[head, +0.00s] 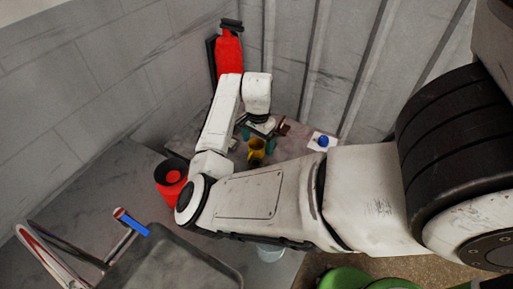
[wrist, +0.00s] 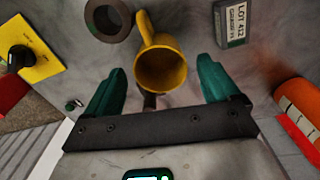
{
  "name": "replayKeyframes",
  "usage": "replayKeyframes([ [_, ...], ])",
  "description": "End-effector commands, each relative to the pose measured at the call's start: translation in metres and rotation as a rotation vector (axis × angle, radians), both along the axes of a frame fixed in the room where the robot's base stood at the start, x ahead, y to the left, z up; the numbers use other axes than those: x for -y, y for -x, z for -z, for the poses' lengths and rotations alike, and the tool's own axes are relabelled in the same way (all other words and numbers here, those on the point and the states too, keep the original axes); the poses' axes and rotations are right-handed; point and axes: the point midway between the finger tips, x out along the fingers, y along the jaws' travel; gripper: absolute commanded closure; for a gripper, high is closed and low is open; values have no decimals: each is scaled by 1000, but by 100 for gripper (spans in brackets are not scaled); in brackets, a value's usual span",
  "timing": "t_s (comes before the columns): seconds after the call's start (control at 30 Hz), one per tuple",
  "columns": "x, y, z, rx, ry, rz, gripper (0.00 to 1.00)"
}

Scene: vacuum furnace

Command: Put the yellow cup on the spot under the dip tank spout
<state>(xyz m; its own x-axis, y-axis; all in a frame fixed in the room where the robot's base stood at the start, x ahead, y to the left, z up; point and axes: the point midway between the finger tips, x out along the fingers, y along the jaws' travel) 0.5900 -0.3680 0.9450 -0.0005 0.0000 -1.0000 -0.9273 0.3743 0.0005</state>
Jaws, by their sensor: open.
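The yellow cup (head: 256,147) stands on the grey worktop near the back corner. In the wrist view the cup (wrist: 163,52) is seen from above, with its open mouth towards me and its handle pointing up the picture. My gripper (head: 258,141) is open over the cup. In the wrist view my gripper (wrist: 160,82) has one teal finger on each side of the cup, with clear gaps between. The dip tank (head: 180,262) appears to be the dark basin at lower left, with a blue-marked spout (head: 133,222) at its edge. I cannot make out the spot under it.
A red container (head: 171,180) and a fire extinguisher (head: 229,52) stand left and behind. In the wrist view a grey ring (wrist: 108,20), a labelled block (wrist: 233,24), a yellow plate with knob (wrist: 30,48) and an orange cylinder (wrist: 300,103) surround the cup.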

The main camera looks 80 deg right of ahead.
Motion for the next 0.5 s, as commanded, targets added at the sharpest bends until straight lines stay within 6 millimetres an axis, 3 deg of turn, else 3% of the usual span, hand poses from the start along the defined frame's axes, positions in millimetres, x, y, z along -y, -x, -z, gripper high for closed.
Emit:
replayKeyframes([
  [0.2, -2, -1, 25, -1, -1, 0, 11],
  [0.5, -1, -1, 29, 1, 0, 1, 13],
])
